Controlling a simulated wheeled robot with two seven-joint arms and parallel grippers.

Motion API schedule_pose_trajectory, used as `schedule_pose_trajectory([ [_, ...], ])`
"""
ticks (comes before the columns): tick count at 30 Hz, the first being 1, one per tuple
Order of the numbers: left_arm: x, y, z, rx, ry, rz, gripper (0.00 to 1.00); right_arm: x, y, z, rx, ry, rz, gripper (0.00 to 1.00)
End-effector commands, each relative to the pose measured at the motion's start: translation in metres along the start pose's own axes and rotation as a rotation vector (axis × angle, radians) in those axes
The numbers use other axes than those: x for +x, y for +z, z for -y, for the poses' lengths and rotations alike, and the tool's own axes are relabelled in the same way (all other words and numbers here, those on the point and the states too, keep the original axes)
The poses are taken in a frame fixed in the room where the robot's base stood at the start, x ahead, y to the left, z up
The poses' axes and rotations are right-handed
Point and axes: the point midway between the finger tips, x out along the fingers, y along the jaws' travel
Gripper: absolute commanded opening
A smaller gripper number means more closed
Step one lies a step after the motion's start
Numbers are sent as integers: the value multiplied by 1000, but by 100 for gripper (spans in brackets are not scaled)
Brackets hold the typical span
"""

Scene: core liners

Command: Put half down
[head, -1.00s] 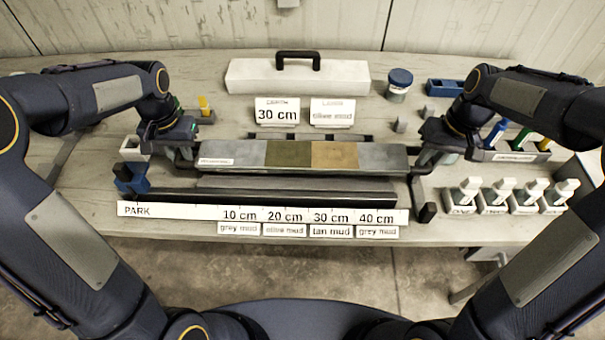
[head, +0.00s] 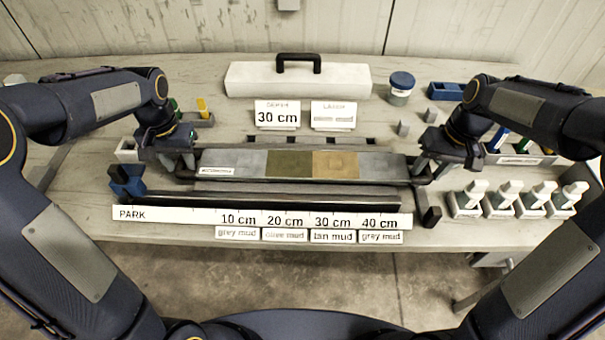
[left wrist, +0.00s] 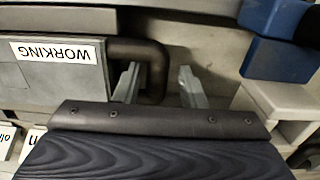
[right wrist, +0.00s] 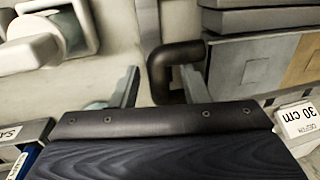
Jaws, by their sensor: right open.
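The core half (head: 290,163), labelled WORKING, has grey, olive, tan and grey sections and a bent dark handle at each end. It lies level, face up, behind the PARK strip (head: 165,214). My left gripper (head: 180,160) is open at its left end; in the left wrist view the fingers (left wrist: 158,86) stand either side of the handle (left wrist: 155,70), with gaps. My right gripper (head: 445,160) is open at the right end; in the right wrist view its fingers (right wrist: 160,88) straddle that handle (right wrist: 160,70). What supports the half underneath is mostly hidden.
A dark long trough (head: 280,198) lies just in front, above signs for depths and muds. A white case (head: 300,80), a 30 cm card (head: 277,115) and a blue-lidded jar (head: 401,88) stand behind.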

Motion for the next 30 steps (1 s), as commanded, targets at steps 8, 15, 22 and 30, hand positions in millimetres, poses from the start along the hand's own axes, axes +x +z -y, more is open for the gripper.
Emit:
schedule_pose_trajectory([
  [8,-46,-1,0,0,3,-9,41,0,0,0,0,0,0,41],
  [15,-69,0,1,0,1,-5,41,-1,0,0,0,0,0,41],
  [22,-72,0,1,0,1,-3,41,-22,-1,0,0,0,-6,41],
  [30,-72,0,2,-1,0,-3,41,-80,-1,0,0,0,-6,41],
])
